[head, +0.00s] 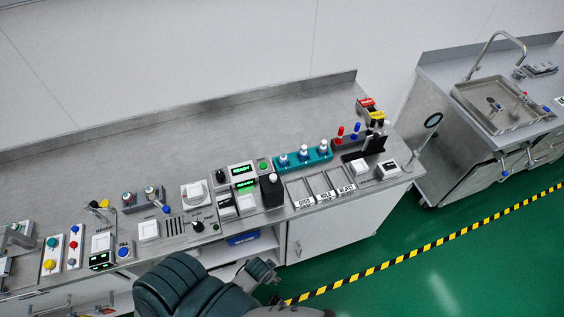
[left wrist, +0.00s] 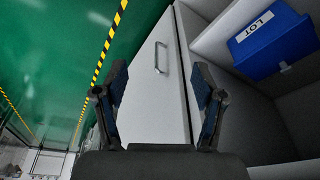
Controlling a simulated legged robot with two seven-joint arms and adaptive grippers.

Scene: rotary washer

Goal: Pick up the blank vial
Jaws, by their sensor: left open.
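Several small vials (head: 303,155) with white and blue tops stand in a teal rack (head: 290,165) at the right part of the bench in the head view. I cannot tell which one is the blank vial. My left gripper (left wrist: 160,95) is open and empty in the left wrist view, its two dark fingers spread apart in front of a cabinet door (left wrist: 155,75). In the head view my dark arm is low at the bottom centre, in front of the bench and well apart from the rack. My right gripper is not seen.
The steel bench (head: 190,120) carries instruments along its front, with a clear back strip. A blue LOT bin (left wrist: 272,40) sits on a shelf below. A sink (head: 500,105) is at right.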

